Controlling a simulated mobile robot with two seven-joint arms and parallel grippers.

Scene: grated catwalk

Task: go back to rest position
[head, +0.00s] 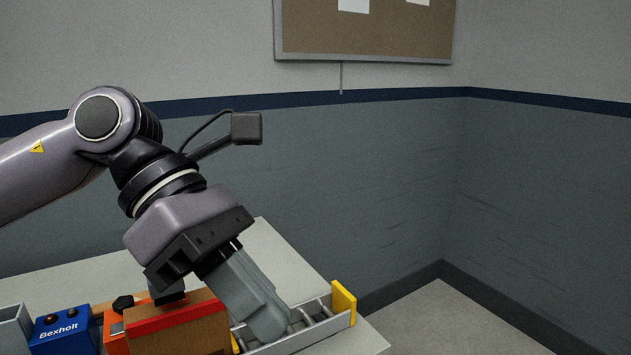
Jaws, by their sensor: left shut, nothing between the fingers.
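My left arm comes in from the left, and its gripper (268,327) points down and to the right over the table. Its grey fingers lie together with nothing seen between them. The fingertips are over or against a small roller conveyor (318,331); I cannot tell whether they touch it. The fingers and wrist hide part of the conveyor and part of an orange and brown box beside them. My right gripper is not in view.
The light table (283,262) holds a blue box marked "Bexhoit" (62,334), an orange and brown box (178,330) and a grey bin (14,327). A yellow end stop (343,299) closes the conveyor. A pinboard (365,32) hangs on the wall. Floor at right is clear.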

